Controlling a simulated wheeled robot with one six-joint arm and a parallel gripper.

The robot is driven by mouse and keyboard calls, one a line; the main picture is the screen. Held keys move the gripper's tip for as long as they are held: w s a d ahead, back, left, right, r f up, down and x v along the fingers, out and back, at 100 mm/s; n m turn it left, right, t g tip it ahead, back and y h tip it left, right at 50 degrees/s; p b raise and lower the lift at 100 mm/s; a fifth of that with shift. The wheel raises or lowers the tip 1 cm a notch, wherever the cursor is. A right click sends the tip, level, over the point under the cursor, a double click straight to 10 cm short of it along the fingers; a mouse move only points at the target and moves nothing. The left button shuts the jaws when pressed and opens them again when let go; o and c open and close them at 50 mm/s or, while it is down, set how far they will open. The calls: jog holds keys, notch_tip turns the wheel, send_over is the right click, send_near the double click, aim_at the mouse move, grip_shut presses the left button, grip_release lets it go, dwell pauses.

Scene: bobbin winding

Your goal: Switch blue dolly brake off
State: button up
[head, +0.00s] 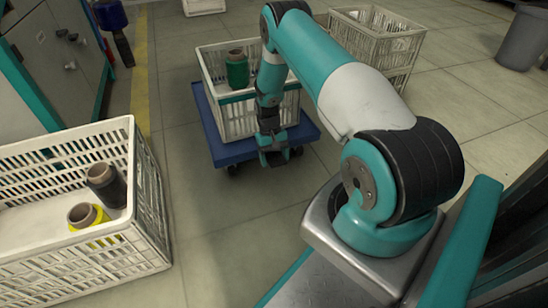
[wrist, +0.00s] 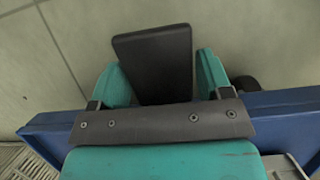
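The blue dolly (head: 228,152) stands on the floor in the head view, with a white crate on its deck. Its blue edge also crosses the wrist view (wrist: 50,122). My gripper (head: 272,158) points down at the dolly's near edge. In the wrist view my gripper (wrist: 163,78) has its two teal fingers apart. A flat black plate, seemingly the brake pedal (wrist: 153,55), shows between and beyond the fingertips, projecting out from the dolly's edge. I cannot tell whether the fingers touch it or whether it is tilted up or down. In the head view the gripper hides the pedal.
The white crate (head: 233,118) on the dolly holds a green bobbin (head: 237,70). Another white crate (head: 150,225) at left holds a dark bobbin (head: 106,185) and a yellow one (head: 88,216). Stacked crates (head: 385,45) stand behind. The floor in front of the dolly is clear.

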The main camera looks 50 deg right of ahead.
aim_at(274, 157)
jog(key=shift+o, duration=1.2)
notch_tip(274, 157, up, 20)
jog(key=p, duration=1)
